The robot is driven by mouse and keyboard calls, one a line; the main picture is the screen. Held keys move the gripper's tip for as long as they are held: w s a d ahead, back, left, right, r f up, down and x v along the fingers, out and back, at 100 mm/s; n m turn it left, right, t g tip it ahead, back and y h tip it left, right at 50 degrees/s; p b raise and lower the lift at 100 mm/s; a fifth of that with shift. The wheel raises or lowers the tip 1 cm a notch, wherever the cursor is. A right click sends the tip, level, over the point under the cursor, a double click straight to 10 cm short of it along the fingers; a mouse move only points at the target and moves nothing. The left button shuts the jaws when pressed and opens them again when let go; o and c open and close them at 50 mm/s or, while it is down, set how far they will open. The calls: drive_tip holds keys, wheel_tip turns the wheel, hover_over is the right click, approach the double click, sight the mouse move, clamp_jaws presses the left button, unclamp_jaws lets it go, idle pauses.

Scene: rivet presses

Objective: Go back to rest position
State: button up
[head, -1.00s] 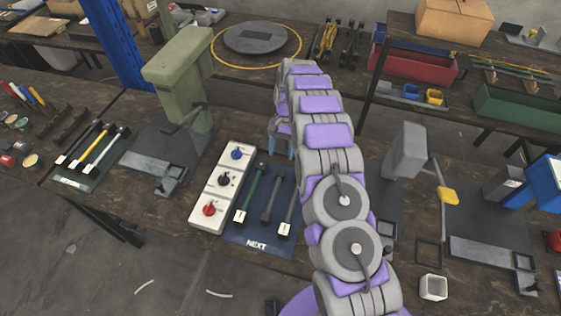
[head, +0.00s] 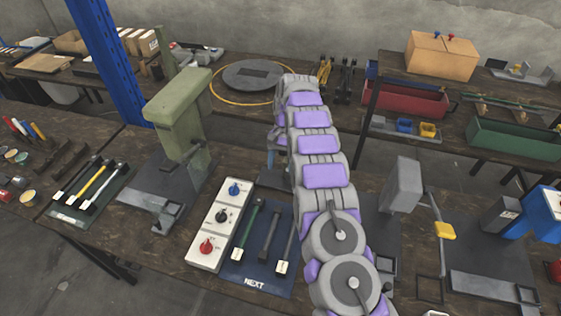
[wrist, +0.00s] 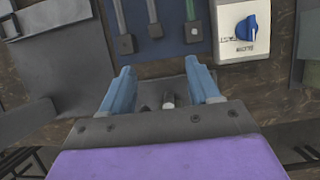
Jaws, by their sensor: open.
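My arm, grey and purple, reaches forward over the workbench in the head view. My gripper (wrist: 160,72) shows in the wrist view with two blue fingers spread apart and nothing held between the tips. In the head view its blue fingers show only partly beside the arm, near the bench's back edge. In the wrist view the fingers point toward a dark blue mat (wrist: 175,40) with dark-ended tools, which lies beyond the tips. A white panel (wrist: 240,50) with a blue knob is right of them.
A green press (head: 180,125) stands left of my arm and a grey press (head: 403,185) right of it. The NEXT mat (head: 283,285) and a knob panel (head: 216,228) lie between. A blue post (head: 108,60) rises at the left. A back bench holds bins and a box (head: 440,57).

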drive_tip(key=shift+r, duration=0.1)
drive_tip(key=s+d+r+n+t, duration=0.1)
drive_tip(key=s+d+r, duration=0.1)
drive_tip(key=s+r, duration=0.75)
drive_tip(key=s+d+r+n, duration=0.1)
drive_tip(key=s+d+r, duration=0.1)
drive_tip(key=s+r, duration=0.75)
drive_tip(key=s+d+f+n, duration=0.1)
drive_tip(key=s+d, duration=0.1)
drive_tip(key=s, duration=1.2)
drive_tip(key=s+d+f+n+t+h, duration=0.1)
drive_tip(key=s+d, duration=0.2)
drive_tip(key=s, duration=1.2)
drive_tip(key=shift+t, duration=0.3)
drive_tip(key=shift+w, duration=0.1)
